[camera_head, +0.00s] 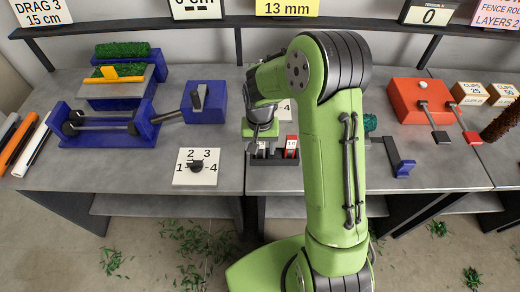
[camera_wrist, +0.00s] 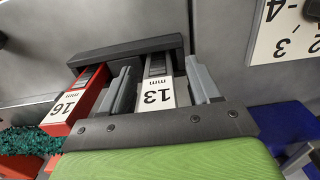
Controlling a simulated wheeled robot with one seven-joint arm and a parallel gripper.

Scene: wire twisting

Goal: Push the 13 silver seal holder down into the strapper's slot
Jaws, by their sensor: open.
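The silver seal holder (camera_wrist: 156,93), with a white label reading 13 mm, sits at the dark strapper (camera_wrist: 125,52) in the wrist view. My gripper (camera_wrist: 160,66) is open, with one grey finger on each side of this holder. Whether the fingers touch it I cannot tell. A red seal holder (camera_wrist: 82,107) labelled 16 mm is beside it, outside my left finger in that view. In the head view my gripper (camera_head: 264,151) is low over the strapper, and the red holder (camera_head: 291,146) shows to its right. How deep the silver holder sits in its slot is unclear.
A white dial plate (camera_head: 196,167) lies left of the strapper. A blue rig (camera_head: 100,132) stands farther left. A red box (camera_head: 420,103) with levers is at the right. A sign (camera_head: 287,8) above reads 13 mm. My arm hides part of the bench.

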